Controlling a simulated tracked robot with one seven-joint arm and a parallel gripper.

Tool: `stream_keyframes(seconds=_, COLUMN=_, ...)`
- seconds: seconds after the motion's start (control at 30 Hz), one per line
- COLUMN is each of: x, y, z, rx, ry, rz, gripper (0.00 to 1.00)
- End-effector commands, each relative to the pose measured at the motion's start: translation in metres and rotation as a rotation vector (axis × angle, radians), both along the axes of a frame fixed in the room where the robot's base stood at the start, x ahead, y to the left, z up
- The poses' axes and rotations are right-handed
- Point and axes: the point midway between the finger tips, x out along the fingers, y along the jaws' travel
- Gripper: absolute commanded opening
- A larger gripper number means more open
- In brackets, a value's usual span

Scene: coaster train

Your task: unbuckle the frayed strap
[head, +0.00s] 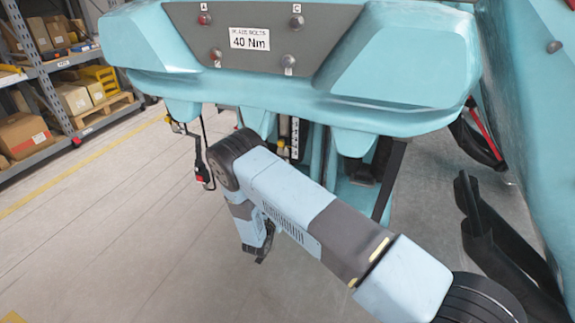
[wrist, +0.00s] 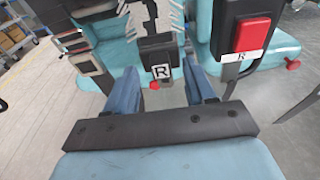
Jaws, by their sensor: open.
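In the wrist view, a pale strap with loose frayed threads (wrist: 146,14) runs down into a black buckle (wrist: 158,48) with a white R label. A small red part shows below that label. My gripper (wrist: 160,82) is open. Its two blue fingers stand left and right of the buckle's lower part, with nothing visibly gripped. I cannot tell whether either finger touches the buckle. In the head view, my gripper (head: 264,247) is low under the teal seat row; its fingers are hard to make out there, and I cannot pick out the frayed strap.
A larger black buckle with a red R button (wrist: 252,36) is at right, near a red knob (wrist: 292,64). Metal buckles (wrist: 78,48) are at left. Shelves (head: 62,85) stand left beyond open floor.

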Motion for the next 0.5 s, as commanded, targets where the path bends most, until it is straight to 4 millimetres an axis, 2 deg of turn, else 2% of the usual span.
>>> stream_keyframes(seconds=0.27, x=-0.006, y=0.003, z=0.001, rx=0.000, ry=0.001, rz=0.001, gripper=0.55)
stream_keyframes(seconds=0.5, x=-0.040, y=0.016, z=0.005, rx=0.000, ry=0.001, rz=0.003, gripper=0.55)
